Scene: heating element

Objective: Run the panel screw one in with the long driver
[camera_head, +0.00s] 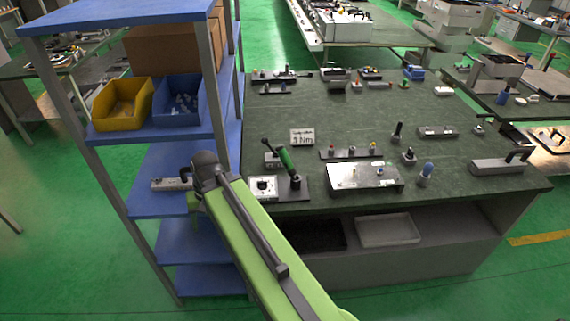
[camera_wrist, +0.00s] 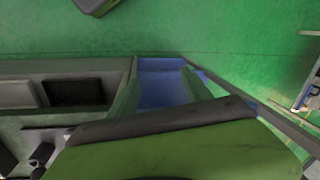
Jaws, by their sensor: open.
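I cannot make out screw one. I cannot tell which is the long driver. My green arm rises across the front of the shelf and bench in the head view.
A blue shelf rack (camera_head: 184,221) stands left of the bench (camera_head: 450,199), with a yellow bin (camera_head: 123,103) and a blue bin (camera_head: 178,101). A "3 Nm" sign (camera_head: 302,137) and a dial box (camera_head: 263,187) are near the green-handled tool. Green floor lies open in front.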

